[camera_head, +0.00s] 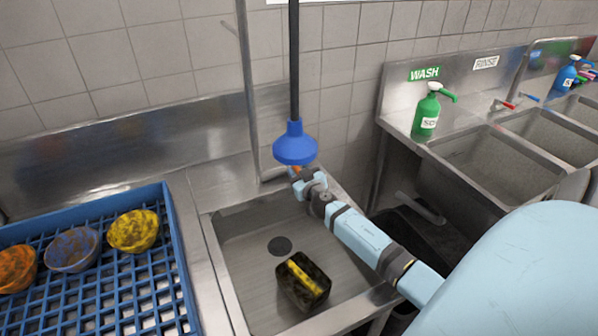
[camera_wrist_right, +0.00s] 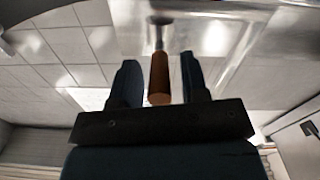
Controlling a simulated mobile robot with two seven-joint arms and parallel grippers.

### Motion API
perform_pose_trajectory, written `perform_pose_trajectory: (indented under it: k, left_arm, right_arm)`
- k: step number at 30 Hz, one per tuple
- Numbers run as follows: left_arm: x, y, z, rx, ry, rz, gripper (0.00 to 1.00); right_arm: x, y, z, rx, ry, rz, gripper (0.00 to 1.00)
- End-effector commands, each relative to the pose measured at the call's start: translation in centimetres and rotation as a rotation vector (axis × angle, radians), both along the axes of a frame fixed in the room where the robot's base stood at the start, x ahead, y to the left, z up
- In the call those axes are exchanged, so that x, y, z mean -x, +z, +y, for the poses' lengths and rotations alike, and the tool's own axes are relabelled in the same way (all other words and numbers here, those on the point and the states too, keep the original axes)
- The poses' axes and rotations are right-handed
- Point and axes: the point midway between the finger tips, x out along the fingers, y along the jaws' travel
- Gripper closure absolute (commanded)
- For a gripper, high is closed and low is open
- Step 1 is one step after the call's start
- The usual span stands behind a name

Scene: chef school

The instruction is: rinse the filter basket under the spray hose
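The filter basket appears to be the dark, box-shaped container (camera_head: 318,287) with a yellow strip across it, lying on the sink floor below the drain hole. The spray hose's blue head (camera_head: 295,146) hangs over the back of the sink on a black hose. My right gripper (camera_head: 301,179) is at the back of the sink, below the spray head. In the right wrist view, its open fingers (camera_wrist_right: 161,82) stand on either side of an orange-brown handle (camera_wrist_right: 159,80), with a gap on both sides. My left gripper is not in view.
A blue rack (camera_head: 178,250) with several dirty bowls stands left of the sink (camera_head: 235,262). A green soap bottle (camera_head: 427,112) stands by the wash basins at right. A metal pipe (camera_head: 248,90) rises behind the sink. My right arm crosses the sink's right side.

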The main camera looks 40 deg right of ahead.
Motion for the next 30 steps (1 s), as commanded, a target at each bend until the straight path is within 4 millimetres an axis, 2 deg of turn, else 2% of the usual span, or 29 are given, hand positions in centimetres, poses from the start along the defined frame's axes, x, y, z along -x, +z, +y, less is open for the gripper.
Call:
perform_pose_trajectory:
  k: [1,5,11,22,30]
  left_arm:
    - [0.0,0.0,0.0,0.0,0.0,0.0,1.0]
    - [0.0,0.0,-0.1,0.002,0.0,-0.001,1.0]
    - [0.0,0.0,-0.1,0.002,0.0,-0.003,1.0]
    - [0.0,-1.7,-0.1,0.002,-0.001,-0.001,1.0]
    - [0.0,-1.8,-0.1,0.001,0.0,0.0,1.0]
  right_arm:
    - [0.0,0.0,0.0,0.0,0.0,0.0,0.71]
    - [0.0,0.0,0.0,0.0,0.0,0.0,1.0]
    - [0.0,-0.1,-0.1,0.0,0.009,0.001,1.0]
    - [0.3,-0.1,-1.8,0.001,0.253,0.002,1.0]
    - [0.4,0.0,-1.9,0.0,0.281,-0.001,1.0]
